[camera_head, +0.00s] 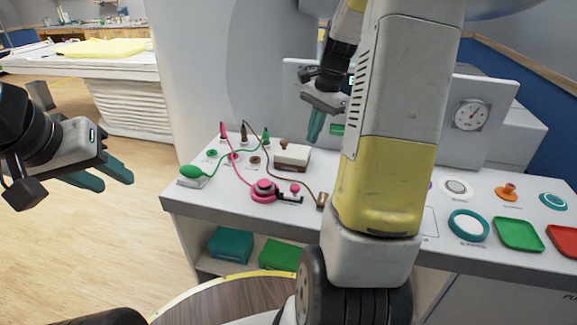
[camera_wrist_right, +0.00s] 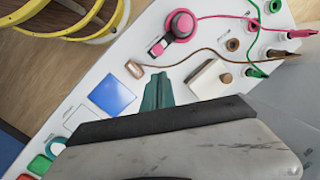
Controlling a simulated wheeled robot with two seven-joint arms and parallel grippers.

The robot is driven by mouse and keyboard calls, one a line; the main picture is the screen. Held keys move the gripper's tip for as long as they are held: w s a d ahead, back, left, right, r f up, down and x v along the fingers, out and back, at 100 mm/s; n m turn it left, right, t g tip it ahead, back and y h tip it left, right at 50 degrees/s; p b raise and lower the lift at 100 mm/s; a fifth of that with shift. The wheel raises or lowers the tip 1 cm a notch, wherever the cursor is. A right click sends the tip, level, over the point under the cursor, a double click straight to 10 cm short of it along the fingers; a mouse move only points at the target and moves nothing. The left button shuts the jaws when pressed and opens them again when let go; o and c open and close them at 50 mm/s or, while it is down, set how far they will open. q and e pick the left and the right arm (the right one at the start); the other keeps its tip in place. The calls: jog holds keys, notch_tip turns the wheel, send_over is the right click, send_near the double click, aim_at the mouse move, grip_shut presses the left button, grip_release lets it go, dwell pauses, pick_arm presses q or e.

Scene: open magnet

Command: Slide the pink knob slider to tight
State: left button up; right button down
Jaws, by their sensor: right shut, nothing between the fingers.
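The pink knob (camera_head: 294,188) sits on a small slider beside a round pink device (camera_head: 264,187) on the white counter. In the right wrist view the slider's pink knob (camera_wrist_right: 157,48) is next to the round pink device (camera_wrist_right: 182,24), near the upper middle. My right gripper (camera_head: 315,132) is shut and empty, raised above the counter behind the slider. Its teal fingers (camera_wrist_right: 157,88) point toward the counter, apart from the slider. My left gripper (camera_head: 112,177) is open and empty, off the counter's left side. The slider's markings are too small to read.
A brown-capped cord end (camera_head: 321,200) lies right of the slider. A white box with a brown knob (camera_head: 291,157) stands behind it. Pink, green and brown cords cross the counter. Green (camera_head: 518,234) and red trays sit at right. My right arm hides the counter's middle.

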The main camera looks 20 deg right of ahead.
aim_at(292, 191)
jog(key=w+d+f+m+g, duration=0.1)
jog(key=w+d+f+m, duration=0.1)
jog(key=d+f, duration=0.3)
jog(key=shift+f+m, duration=0.6)
jog(key=x, duration=0.9)
jog(key=shift+a+f, duration=0.25)
jog(key=shift+f, duration=0.05)
jog(key=a, duration=0.3)
jog(key=shift+s+a+f, duration=0.1)
jog(key=shift+s, duration=0.25)
jog(key=shift+a, duration=0.4)
